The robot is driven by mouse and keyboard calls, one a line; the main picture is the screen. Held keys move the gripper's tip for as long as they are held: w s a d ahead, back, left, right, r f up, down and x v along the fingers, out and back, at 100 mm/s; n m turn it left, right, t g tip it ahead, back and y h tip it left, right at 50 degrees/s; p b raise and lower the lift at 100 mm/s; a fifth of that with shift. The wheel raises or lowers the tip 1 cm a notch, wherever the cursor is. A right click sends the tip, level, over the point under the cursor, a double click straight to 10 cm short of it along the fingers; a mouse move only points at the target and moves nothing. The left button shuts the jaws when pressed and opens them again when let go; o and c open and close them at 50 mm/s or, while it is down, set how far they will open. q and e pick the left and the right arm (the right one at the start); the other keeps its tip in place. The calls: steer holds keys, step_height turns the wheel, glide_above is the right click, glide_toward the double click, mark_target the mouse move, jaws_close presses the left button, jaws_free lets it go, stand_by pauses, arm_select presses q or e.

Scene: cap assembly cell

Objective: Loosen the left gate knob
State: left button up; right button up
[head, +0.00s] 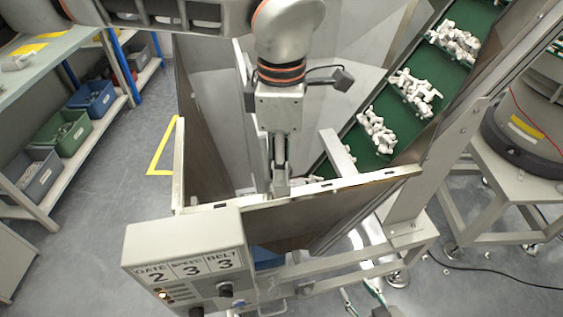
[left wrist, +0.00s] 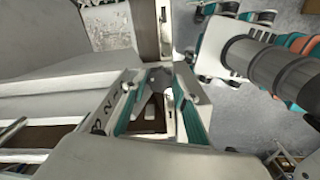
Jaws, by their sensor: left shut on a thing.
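In the head view my left gripper (head: 280,184) reaches down to the top edge of the hopper's front wall (head: 325,188). It is shut on a small part there, which I take to be the left gate knob. The fingers cover it in the head view. In the left wrist view my left gripper (left wrist: 158,112) shows its two teal-lined fingers with a grey piece, apparently the knob (left wrist: 155,80), between them. My right gripper (head: 361,296) shows only as two teal-edged fingertips, apart, at the bottom edge of the head view.
A control box (head: 185,245) labelled gate, speed and belt stands in front of the hopper. A green cleated conveyor (head: 440,65) with white parts rises at the right. A shelf with bins (head: 62,132) stands left. A grey bowl feeder (head: 535,125) stands far right.

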arm_select(q)
steer(key=shift+n, duration=1.6)
steer(key=shift+b, duration=0.3)
steer(key=o, duration=1.1)
